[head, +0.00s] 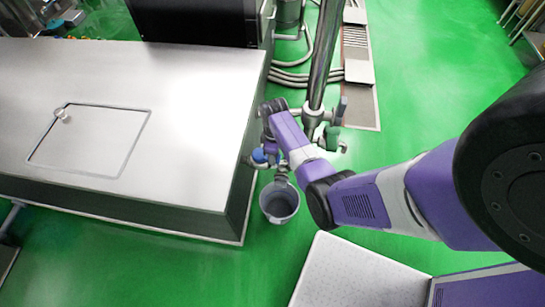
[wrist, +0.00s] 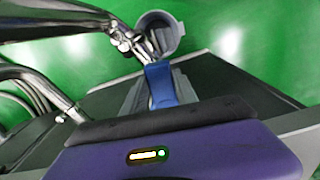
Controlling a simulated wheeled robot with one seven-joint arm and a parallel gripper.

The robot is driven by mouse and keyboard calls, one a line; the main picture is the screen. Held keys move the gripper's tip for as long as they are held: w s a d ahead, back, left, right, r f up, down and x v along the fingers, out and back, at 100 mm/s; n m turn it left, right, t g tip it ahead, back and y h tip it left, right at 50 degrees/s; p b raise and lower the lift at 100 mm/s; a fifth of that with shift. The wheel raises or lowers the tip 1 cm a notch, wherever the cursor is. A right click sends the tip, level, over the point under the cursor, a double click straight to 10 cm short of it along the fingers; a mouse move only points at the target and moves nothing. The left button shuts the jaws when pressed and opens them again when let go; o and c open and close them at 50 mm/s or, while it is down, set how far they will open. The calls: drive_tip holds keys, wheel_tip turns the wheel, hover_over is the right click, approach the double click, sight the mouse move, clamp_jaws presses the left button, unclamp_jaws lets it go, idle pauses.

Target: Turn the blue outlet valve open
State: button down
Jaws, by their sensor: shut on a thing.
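The blue outlet valve handle (wrist: 160,84) sits between the grey fingers of my gripper (wrist: 158,94) in the wrist view. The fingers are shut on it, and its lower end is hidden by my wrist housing. The handle joins a shiny metal valve and pipe at its far end. In the head view, a small blue part (head: 259,156) shows at the right end of the steel tank, beside my gripper (head: 270,150). My arm covers much of the valve there, so the handle's exact angle is hard to tell.
A grey bucket (head: 279,203) stands on the green floor below the valve; it also shows in the wrist view (wrist: 163,30). The steel tank (head: 190,75) fills the left. A vertical metal pipe (head: 322,55) and floor hoses (head: 295,72) stand behind. Open floor lies at right.

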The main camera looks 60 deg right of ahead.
drive_tip(key=shift+w+d+n, duration=0.15)
drive_tip(key=shift+d+n, duration=0.2)
drive_tip(key=shift+n, duration=0.25)
drive_tip(key=c, duration=1)
unclamp_jaws()
drive_tip(key=shift+o, duration=0.2)
drive_tip(key=shift+r, duration=3.95)
